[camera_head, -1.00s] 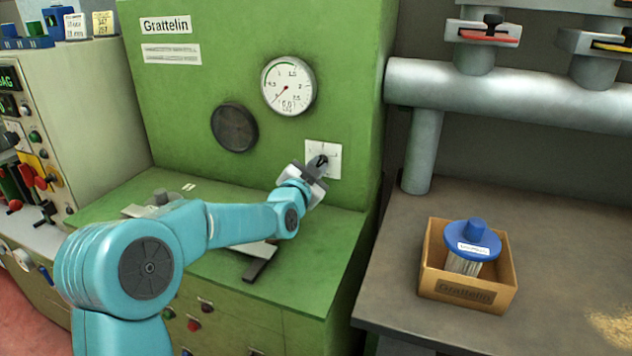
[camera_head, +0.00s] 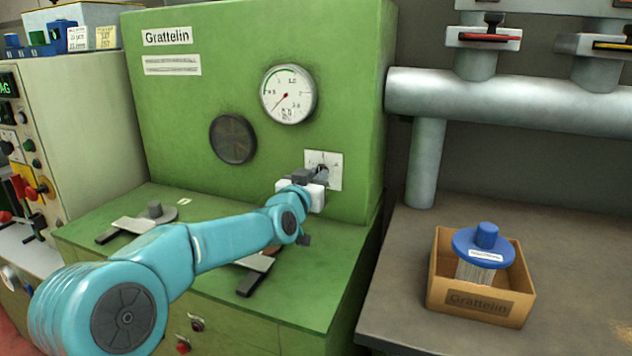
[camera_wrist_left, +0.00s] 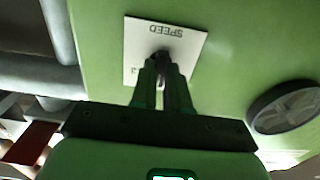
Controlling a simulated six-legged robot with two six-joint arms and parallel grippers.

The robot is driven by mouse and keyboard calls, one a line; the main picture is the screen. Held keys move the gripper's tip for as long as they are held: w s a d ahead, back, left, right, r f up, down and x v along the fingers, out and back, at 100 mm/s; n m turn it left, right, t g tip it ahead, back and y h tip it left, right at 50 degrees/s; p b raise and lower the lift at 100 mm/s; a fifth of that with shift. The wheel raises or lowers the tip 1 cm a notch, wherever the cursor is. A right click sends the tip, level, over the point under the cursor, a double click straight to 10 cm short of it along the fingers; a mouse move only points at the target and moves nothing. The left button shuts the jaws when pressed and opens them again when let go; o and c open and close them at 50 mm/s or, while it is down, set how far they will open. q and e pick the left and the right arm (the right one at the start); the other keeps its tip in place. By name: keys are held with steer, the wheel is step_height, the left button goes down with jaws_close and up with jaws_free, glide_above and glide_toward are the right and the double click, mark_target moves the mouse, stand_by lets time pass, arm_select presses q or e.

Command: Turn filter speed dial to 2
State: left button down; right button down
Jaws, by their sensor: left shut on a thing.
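The speed dial sits on a white plate (camera_head: 330,166) on the front of the green Grattelin cabinet (camera_head: 200,105). My left gripper (camera_head: 318,174) is at the plate, shut on the dial's dark knob. In the left wrist view the plate (camera_wrist_left: 190,45) reads "SPEED" upside down, and the fingers of my left gripper (camera_wrist_left: 162,75) close around the dark knob (camera_wrist_left: 161,58). The fingers cover most of the knob and part of the scale, so I cannot tell which number it points to. My right gripper is not in view.
A round gauge (camera_head: 288,94) and a dark round vent (camera_head: 233,139) are on the cabinet front. Flat-handled parts lie on the green ledge below. To the right, a cardboard box (camera_head: 480,302) with a blue-capped filter (camera_head: 484,245) stands on the bench under a grey pipe (camera_head: 510,98).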

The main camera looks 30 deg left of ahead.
arm_select(q)
steer(key=shift+r, duration=0.1)
stand_by(0.3)
steer(key=c, duration=1.1)
jaws_free()
steer(key=shift+s, duration=0.1)
steer(key=v, duration=1.6)
steer(key=shift+s, duration=0.1)
